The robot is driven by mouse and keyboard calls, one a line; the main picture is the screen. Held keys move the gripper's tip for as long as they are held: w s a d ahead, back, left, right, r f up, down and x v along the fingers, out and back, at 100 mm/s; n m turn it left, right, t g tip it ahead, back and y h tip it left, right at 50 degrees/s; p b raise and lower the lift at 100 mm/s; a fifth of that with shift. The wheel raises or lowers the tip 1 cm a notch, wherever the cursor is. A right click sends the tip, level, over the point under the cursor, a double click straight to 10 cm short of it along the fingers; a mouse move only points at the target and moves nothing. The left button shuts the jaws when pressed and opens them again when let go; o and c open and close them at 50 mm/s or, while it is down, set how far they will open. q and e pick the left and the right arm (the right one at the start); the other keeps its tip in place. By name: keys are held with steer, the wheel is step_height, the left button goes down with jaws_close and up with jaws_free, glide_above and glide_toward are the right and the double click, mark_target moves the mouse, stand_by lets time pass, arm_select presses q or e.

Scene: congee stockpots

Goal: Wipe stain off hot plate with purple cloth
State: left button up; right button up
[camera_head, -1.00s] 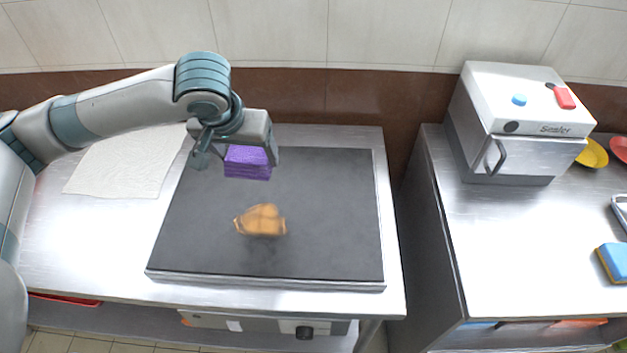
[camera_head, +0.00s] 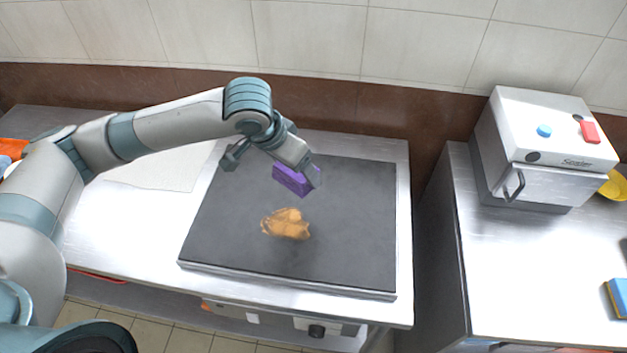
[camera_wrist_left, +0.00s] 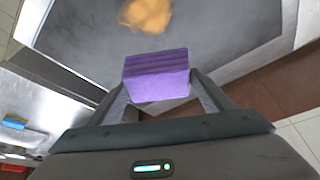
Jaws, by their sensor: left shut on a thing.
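The purple cloth (camera_head: 292,179) is a folded block held by my left gripper (camera_head: 277,166), which is shut on it. It also shows between the fingers in the left wrist view (camera_wrist_left: 156,76). The dark grey hot plate (camera_head: 350,220) lies on the steel counter, below the gripper. An orange-brown stain (camera_head: 286,224) marks the hot plate near its middle; it also shows at the top of the left wrist view (camera_wrist_left: 146,14). The cloth is over the far part of the plate, behind the stain. I cannot tell whether it touches the plate. My right gripper is not in view.
A white towel (camera_head: 160,170) lies on the counter left of the plate. A white and steel sealer (camera_head: 545,150) stands on the separate counter at right, with a blue sponge (camera_head: 619,297) near its front. A gap separates the two counters.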

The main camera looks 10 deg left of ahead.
arm_select(q)
steer(key=s+d+f+m+g+h+p, duration=0.2)
steer(key=d+m+p, duration=0.3)
steer(key=m+p, duration=0.6)
steer(key=shift+s+f+g+h+p, duration=0.3)
steer(key=shift+s+f+g+p, duration=0.4)
steer(key=shift+f+p, duration=0.25)
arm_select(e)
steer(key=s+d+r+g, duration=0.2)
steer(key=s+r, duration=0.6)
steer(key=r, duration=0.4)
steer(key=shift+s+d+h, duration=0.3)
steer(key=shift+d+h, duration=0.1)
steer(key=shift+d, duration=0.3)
